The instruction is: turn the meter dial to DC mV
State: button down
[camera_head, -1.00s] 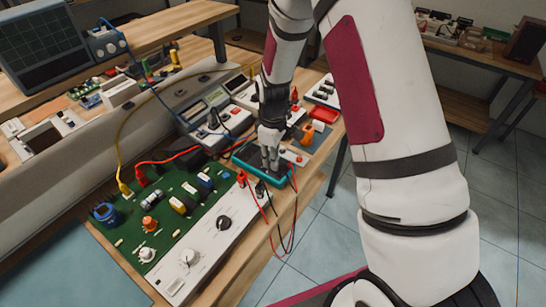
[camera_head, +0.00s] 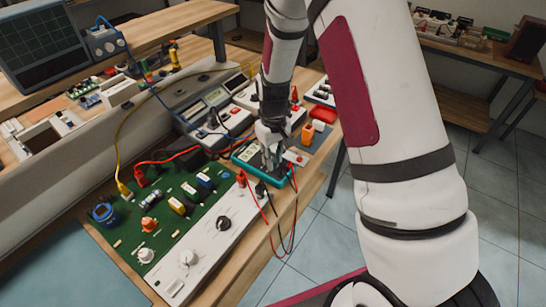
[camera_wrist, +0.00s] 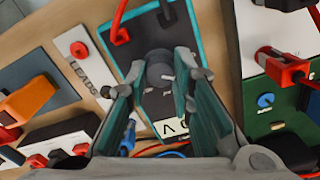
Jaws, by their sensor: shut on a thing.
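The meter (camera_head: 249,152) is a dark box with a teal rim on the bench. Its display shows beside my gripper (camera_head: 270,166), which points down over it. In the wrist view the meter (camera_wrist: 183,22) lies under the gripper (camera_wrist: 156,82), and its pale display (camera_wrist: 172,128) is partly covered by a finger. The round grey dial (camera_wrist: 158,66) sits between the fingertips, and the gripper is shut on it. The fingers hide part of the dial and its markings, so I cannot read its setting.
A green and white circuit board (camera_head: 221,238) with knobs lies left of the meter. Red and black leads (camera_head: 279,240) hang over the bench edge. An orange block (camera_head: 307,134) and a grey instrument (camera_head: 205,108) stand close by.

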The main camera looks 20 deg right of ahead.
jog(key=m, duration=0.5)
jog(key=shift+m, duration=0.3)
jog(key=m, duration=0.5)
jog(key=shift+w+m, duration=0.1)
jog(key=shift+m, duration=0.2)
jog(key=c, duration=1.4)
grip_release()
notch_tip(320, 180, up, 12)
